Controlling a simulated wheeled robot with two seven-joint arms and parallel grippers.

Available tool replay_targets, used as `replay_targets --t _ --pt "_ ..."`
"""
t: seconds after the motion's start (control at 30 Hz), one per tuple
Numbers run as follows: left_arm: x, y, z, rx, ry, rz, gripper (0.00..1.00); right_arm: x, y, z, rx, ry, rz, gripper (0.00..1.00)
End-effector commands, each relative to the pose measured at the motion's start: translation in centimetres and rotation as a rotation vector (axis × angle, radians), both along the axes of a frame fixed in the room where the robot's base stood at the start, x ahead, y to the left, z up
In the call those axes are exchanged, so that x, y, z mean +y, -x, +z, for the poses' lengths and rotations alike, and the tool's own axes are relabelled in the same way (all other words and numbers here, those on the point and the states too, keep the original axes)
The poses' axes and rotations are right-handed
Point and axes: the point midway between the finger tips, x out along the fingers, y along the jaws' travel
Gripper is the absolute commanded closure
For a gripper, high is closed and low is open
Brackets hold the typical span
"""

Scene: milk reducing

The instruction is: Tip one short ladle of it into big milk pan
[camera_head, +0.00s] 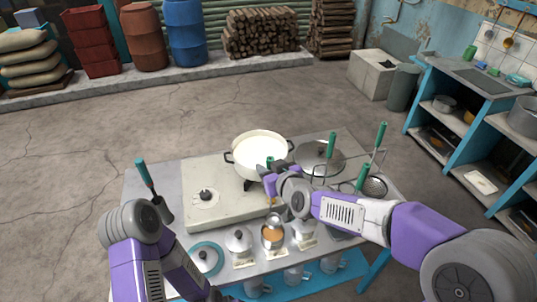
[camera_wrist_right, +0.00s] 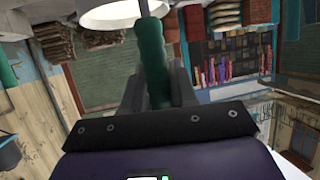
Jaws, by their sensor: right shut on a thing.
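The big milk pan (camera_head: 258,150) is a wide white pan with dark side handles, holding pale milk, on the stove top. My right gripper (camera_head: 268,182) is at the pan's near right side. It is shut on the green handle of a ladle (camera_head: 270,161). In the right wrist view, the green ladle handle (camera_wrist_right: 151,62) stands between the fingers (camera_wrist_right: 155,88), with a white round rim above it. The ladle's bowl is hidden, so I cannot tell what it holds. My left arm is at the lower left; its gripper does not show.
A dark round lid (camera_head: 330,165) lies right of the pan, near upright green-handled tools (camera_head: 376,150) and a skimmer (camera_head: 374,187). Small lidded pots (camera_head: 239,240) and an open one with brown contents (camera_head: 273,235) line the front.

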Motion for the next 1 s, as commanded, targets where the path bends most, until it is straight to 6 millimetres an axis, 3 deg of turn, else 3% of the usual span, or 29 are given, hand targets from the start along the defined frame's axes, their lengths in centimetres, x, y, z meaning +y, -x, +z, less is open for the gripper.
replay_targets --t 0.27,1.0 --pt "0.0 0.1 -1.0 0.001 0.0 0.0 0.57 0.0 0.0 -1.1 0.0 0.0 0.0 1.0" --pt "0.0 0.1 -7.5 0.001 0.0 0.0 0.57 0.0 0.0 -8.4 0.0 0.0 -0.001 1.0"
